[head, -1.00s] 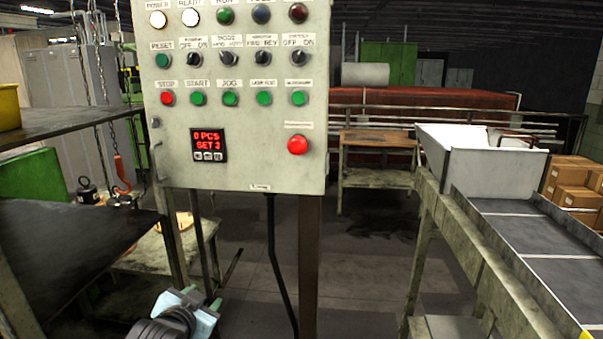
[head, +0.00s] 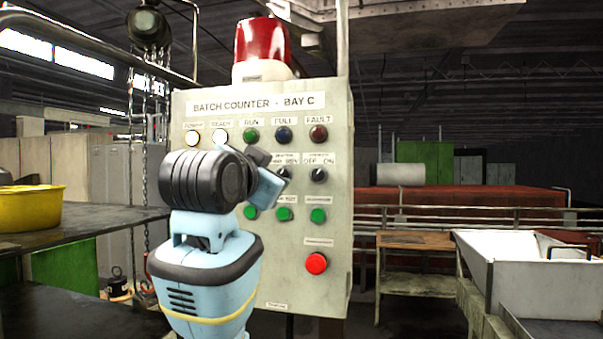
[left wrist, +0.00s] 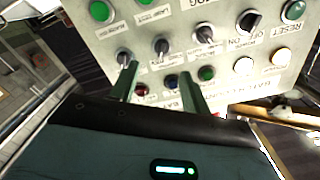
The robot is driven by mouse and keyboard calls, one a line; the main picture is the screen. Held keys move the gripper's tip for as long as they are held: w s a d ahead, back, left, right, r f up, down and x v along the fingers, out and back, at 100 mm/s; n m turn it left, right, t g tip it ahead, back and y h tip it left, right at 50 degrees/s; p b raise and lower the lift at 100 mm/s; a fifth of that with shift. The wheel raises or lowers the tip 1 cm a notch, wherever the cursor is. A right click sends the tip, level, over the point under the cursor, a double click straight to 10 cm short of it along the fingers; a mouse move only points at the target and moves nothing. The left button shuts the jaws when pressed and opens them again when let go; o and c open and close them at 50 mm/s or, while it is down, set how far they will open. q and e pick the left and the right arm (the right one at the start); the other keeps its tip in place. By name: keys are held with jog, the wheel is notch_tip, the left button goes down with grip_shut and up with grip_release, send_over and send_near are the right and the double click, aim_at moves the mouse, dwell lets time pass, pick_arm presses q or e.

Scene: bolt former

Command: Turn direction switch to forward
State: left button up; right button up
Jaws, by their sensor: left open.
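The direction switch (head: 284,173) is a small dark rotary knob on the grey control panel (head: 335,220). In the head view it shows just beyond my left gripper (head: 270,183), which hides part of its label. In the left wrist view the panel is upside down, and the direction switch (left wrist: 162,47) lines up between the two spread fingertips of my left gripper (left wrist: 159,72). The fingers are open and empty, pointing at the panel. I cannot tell whether they touch the knob. Which way the knob points is too small to tell. My right gripper is not in view.
Another switch (head: 318,175) sits right of the direction switch. Green buttons (head: 318,215) sit below and a red button (head: 316,263) lower down. Lamps, including a blue one (head: 284,134), sit above. A yellow tub (head: 30,208) is at the left, a white chute (head: 520,260) at the right.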

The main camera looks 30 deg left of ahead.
aim_at(282, 171)
pick_arm(q)
jog(key=shift+x, duration=3.8)
jog(key=shift+r, duration=0.2)
jog(key=c, duration=1)
